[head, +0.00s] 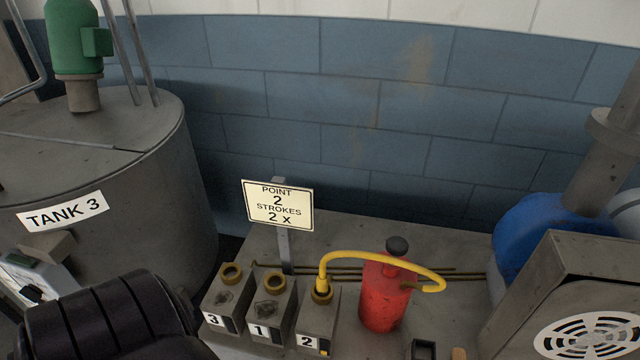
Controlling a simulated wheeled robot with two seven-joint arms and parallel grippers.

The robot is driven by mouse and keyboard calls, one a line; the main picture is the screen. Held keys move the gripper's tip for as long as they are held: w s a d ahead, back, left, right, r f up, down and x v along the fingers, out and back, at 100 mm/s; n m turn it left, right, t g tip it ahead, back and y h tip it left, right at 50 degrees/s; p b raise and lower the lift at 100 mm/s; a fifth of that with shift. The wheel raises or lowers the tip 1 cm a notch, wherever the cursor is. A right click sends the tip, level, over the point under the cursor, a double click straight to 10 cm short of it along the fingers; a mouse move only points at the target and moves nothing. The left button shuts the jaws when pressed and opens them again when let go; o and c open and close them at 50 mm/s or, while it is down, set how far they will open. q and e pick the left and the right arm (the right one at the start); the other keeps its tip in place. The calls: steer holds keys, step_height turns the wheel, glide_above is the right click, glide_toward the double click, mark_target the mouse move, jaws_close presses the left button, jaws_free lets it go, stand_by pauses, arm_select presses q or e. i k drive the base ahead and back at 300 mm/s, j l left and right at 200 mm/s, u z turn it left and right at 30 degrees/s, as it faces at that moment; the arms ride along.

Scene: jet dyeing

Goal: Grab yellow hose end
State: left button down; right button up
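The yellow hose (375,256) arcs over the red pump bottle (382,298), which has a dark round knob on top. On the right the hose curls down and back to the bottle's side. Its left end, a yellow hose end (321,284), points down at the brass ring on top of the block labelled 2 (318,322); it looks seated there, but how deep I cannot tell. A black ribbed part at the lower left seems to be my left arm. No fingertips of either gripper are in view.
Blocks labelled 1 (271,312) and 3 (225,302) have open brass rings. A sign (278,205) reading "POINT 2 STROKES 2 x" stands behind them. Tank 3 (120,190) is left; a blue drum (540,230) and vented grey box (590,290) are right. Thin pipes run behind the bottle.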

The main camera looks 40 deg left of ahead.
mark_target(322, 280)
steer(key=u, duration=1.3)
